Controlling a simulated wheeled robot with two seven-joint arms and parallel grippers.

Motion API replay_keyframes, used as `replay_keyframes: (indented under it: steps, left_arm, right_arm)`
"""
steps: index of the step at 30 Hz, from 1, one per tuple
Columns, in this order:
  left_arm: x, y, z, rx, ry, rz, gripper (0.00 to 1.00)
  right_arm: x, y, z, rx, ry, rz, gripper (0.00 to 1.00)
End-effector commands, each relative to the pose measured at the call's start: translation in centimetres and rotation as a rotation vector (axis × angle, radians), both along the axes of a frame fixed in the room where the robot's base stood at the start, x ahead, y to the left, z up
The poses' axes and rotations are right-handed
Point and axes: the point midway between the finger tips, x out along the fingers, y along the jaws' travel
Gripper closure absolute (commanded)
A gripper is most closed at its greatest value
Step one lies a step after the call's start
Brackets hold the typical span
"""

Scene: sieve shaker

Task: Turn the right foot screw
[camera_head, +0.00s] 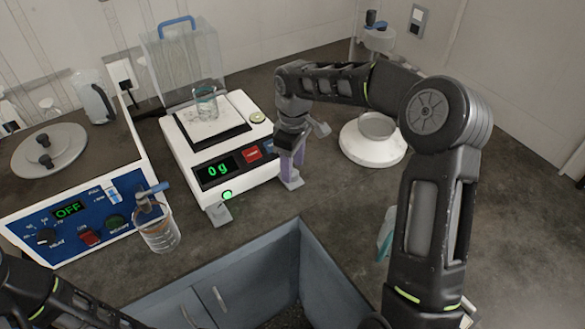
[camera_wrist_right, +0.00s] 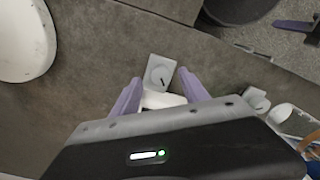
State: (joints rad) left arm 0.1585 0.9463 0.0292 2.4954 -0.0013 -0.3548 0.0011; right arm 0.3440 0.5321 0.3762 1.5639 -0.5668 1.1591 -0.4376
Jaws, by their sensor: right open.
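The white balance (camera_head: 218,165) stands on the bench, its display reading 0 g. My right gripper (camera_head: 293,160) has purple fingers and points down over that foot. In the wrist view its open fingers (camera_wrist_right: 157,88) lie on either side of the foot, apart from it as far as I can tell. The left foot (camera_head: 221,214) is free. My left gripper is out of view; only part of that arm shows.
A glass beaker (camera_head: 205,103) stands on the balance. A white round-based device (camera_head: 374,150) is to the right. A blue-grey open cabinet (camera_head: 325,265) is in front.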

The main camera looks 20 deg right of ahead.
Motion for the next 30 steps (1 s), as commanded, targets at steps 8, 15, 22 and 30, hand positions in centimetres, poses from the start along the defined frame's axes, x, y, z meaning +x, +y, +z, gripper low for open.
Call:
replay_keyframes:
  steps: [8,15,22,30]
  left_arm:
    - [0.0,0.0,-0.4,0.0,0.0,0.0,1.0]
    - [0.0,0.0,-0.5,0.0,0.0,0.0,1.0]
    - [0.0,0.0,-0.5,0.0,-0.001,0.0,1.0]
    - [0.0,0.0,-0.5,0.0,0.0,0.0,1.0]
  right_arm:
    - [0.2,-0.1,4.6,0.0,-0.004,0.0,0.48]
    - [0.1,-0.1,6.2,0.001,-0.001,0.001,0.48]
    - [0.1,-0.1,6.1,0.001,-0.001,0.001,0.48]
    - [0.1,-0.1,6.1,0.001,-0.001,0.001,0.48]
